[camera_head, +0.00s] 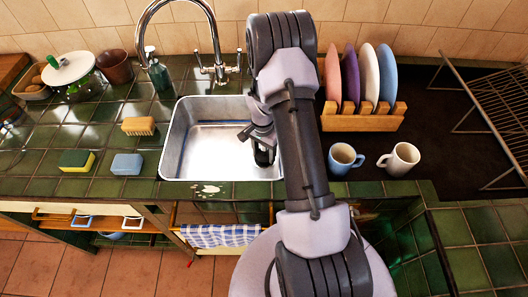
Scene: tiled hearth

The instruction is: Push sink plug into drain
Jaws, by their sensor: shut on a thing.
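A steel sink basin (190,168) is set into the green tiled counter. My gripper (264,163) reaches down into the right side of the basin, beside my arm. It is shut on the sink plug, a small dark shape low between the fingers that I can barely make out. The drain is not visible; my arm and gripper cover the right part of the basin. I cannot tell whether the plug touches the basin floor.
A curved tap (217,68) stands behind the basin. Left are a brush (138,126), a yellow-green sponge (76,161) and a blue block (127,164). Right are a blue mug (344,158), a white mug (400,159) and a plate rack (362,122). The basin's left side is clear.

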